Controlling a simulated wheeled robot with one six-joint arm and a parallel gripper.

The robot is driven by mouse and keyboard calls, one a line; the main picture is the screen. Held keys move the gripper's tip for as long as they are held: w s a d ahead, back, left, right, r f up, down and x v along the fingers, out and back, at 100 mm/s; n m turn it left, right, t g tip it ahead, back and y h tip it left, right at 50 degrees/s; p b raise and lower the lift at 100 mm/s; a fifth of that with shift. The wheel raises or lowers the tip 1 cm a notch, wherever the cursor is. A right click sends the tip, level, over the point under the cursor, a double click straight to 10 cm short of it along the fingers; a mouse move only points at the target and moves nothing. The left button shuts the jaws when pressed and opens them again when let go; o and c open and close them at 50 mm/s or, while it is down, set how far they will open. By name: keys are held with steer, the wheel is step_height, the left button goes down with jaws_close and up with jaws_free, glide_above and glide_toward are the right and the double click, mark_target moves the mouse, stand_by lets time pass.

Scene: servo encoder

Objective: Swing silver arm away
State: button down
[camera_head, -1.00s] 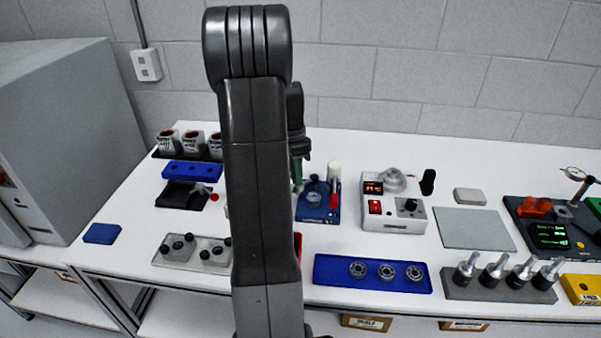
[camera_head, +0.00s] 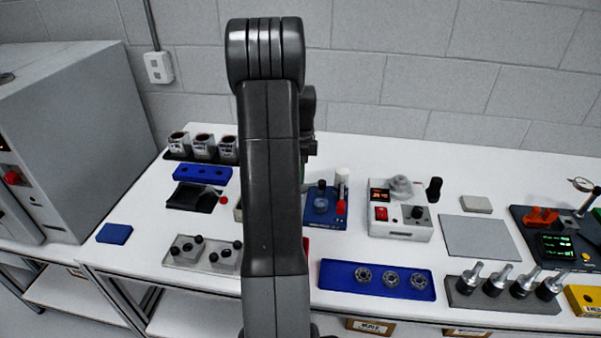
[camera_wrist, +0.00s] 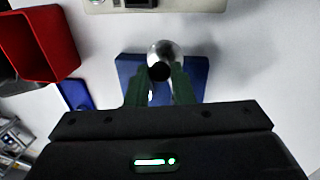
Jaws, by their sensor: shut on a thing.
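In the wrist view, a shiny silver part (camera_wrist: 165,50) with a round black end (camera_wrist: 159,72) stands over a blue base (camera_wrist: 192,76). I take it for the silver arm, but its full length does not show. My gripper (camera_wrist: 158,84) has its dark green fingers on either side of the black end and is shut on it. In the head view, the blue fixture (camera_head: 325,220) with a black knob (camera_head: 321,184) stands just right of my arm. My arm hides most of my gripper and the held part there.
A white device with a red switch (camera_head: 400,222) stands right of the fixture. A blue tray with several bearings (camera_head: 340,276) lies in front. A red bin (camera_wrist: 48,45) is at the upper left in the wrist view.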

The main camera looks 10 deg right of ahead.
steer(key=shift+w+r, duration=0.1)
steer(key=c, duration=1.3)
jaws_free()
steer(key=shift+o, duration=0.2)
step_height(320, 180, up, 14)
steer(key=w, duration=0.2)
steer(key=shift+w+d+f+b, duration=0.25)
steer(key=shift+w+d+b, duration=0.05)
steer(key=shift+b, duration=0.15)
steer(key=s+f, duration=0.1)
steer(key=f, duration=0.8)
steer(key=s+f+p, duration=0.1)
steer(key=f, duration=0.3)
steer(key=shift+s+a+f, duration=0.3)
steer(key=shift+s+f, duration=0.05)
